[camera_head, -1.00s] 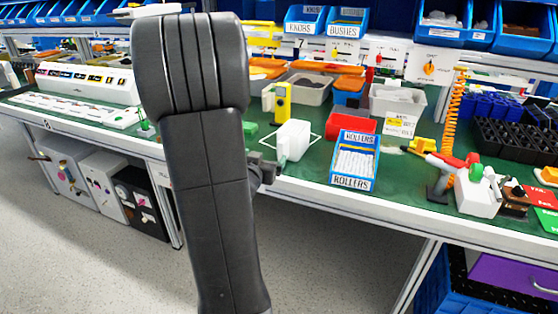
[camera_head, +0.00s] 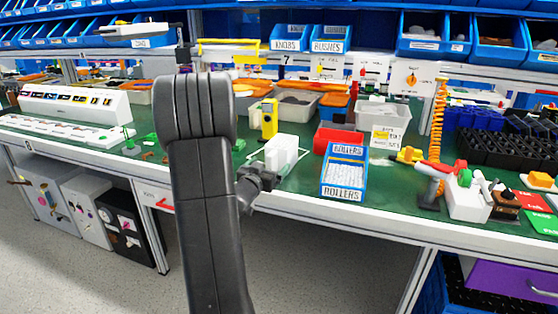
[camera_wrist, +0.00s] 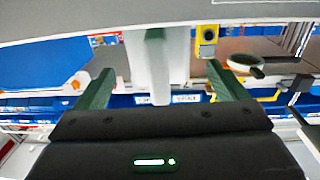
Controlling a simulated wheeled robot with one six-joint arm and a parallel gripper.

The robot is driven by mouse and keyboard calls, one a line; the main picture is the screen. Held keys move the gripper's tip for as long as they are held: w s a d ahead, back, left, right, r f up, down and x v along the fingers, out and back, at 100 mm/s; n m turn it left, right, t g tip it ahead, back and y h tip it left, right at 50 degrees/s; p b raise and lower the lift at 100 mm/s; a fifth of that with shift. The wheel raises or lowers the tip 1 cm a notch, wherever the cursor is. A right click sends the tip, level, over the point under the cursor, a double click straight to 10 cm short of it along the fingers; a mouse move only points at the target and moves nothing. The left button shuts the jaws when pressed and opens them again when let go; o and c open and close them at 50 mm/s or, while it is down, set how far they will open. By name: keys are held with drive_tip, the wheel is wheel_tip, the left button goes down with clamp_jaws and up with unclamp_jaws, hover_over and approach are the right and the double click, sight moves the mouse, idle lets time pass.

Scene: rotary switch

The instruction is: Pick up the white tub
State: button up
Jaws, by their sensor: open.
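The white tub (camera_head: 281,150) stands upright on the green bench top, inside a white outlined square near the front edge. My gripper (camera_head: 268,178) is at the bench's front edge, just before the tub; my arm hides part of the area to its left. In the wrist view, the pale tub (camera_wrist: 172,62) lies between the two green fingers of my gripper (camera_wrist: 160,72). The fingers are apart, with space on both sides of the tub. I cannot tell how far their tips reach along it.
A yellow device (camera_head: 269,119) stands close behind the tub. A blue rollers box (camera_head: 344,172) and a red bin (camera_head: 337,134) stand to its right. A grey bin (camera_head: 298,104) is farther back. The bench's front rail (camera_head: 330,209) runs below my gripper.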

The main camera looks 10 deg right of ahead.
drive_tip(key=x, duration=0.4)
drive_tip(key=shift+w+d+f, duration=0.1)
drive_tip(key=shift+w+d, duration=0.15)
drive_tip(key=shift+w, duration=0.05)
drive_tip(key=c, duration=0.7)
drive_tip(key=shift+c, duration=1.1)
drive_tip(key=shift+r, duration=0.25)
wheel_tip(320, 180, up, 10)
drive_tip(key=p, duration=0.3)
drive_tip(key=shift+s+d+f, duration=0.15)
drive_tip(key=shift+f, duration=0.1)
drive_tip(key=s+d+r+m+g+h+p, duration=0.1)
drive_tip(key=s+d+r+g+p, duration=0.1)
drive_tip(key=s+d+p, duration=0.3)
drive_tip(key=s+d+r+m+g+h+p, duration=0.2)
drive_tip(key=s+d+p, duration=0.3)
drive_tip(key=s, duration=0.5)
drive_tip(key=shift+s+d+r+h+p, duration=0.3)
drive_tip(key=shift+s+d+r+p, duration=0.1)
drive_tip(key=shift+r+p, duration=0.3)
